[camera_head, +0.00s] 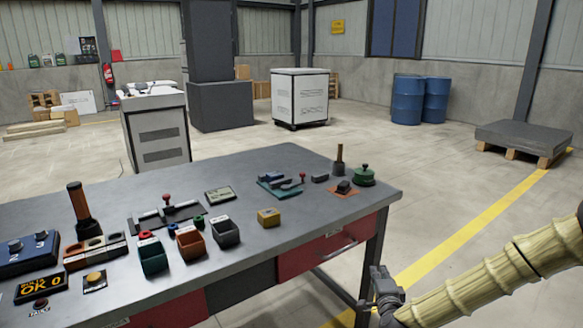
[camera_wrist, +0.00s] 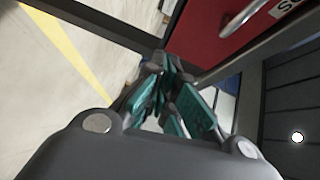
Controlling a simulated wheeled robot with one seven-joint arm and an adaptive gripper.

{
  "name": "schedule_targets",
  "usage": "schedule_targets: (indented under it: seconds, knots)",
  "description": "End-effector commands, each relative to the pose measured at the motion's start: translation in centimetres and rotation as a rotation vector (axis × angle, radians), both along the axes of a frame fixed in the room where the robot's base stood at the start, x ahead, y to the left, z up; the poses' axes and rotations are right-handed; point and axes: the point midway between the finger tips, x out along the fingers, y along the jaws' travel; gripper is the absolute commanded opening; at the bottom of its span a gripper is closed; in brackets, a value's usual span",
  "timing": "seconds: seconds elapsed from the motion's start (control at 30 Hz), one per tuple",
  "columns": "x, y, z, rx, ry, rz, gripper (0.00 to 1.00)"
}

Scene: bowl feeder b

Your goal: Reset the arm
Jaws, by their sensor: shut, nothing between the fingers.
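My gripper (camera_head: 383,283) hangs beside the right end of the workbench (camera_head: 150,195) in the head view, below the level of its top. My arm reaches in from the lower right, in a yellowish ribbed cover. In the wrist view my gripper (camera_wrist: 165,68) shows teal finger pads that come together at the tips, with nothing between them. The fingers point toward a table leg and the red drawer front (camera_wrist: 205,30) with its metal handle. I cannot tell whether the fingertips touch the bench frame.
Floor to the right is clear up to a pallet (camera_head: 522,140) and blue drums (camera_head: 407,100).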

Motion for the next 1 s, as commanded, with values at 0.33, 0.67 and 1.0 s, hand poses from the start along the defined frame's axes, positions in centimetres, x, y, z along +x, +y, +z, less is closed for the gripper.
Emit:
schedule_targets:
  seconds: [0.33,0.67,1.0]
  knots:
    - [-11.5,9.9,-13.7,-0.291,0.408,0.346,0.00]
    - [-27.1,13.2,-23.1,-0.581,0.777,0.715,0.00]
    - [-42.1,10.9,-26.7,-0.819,1.087,1.059,0.00]
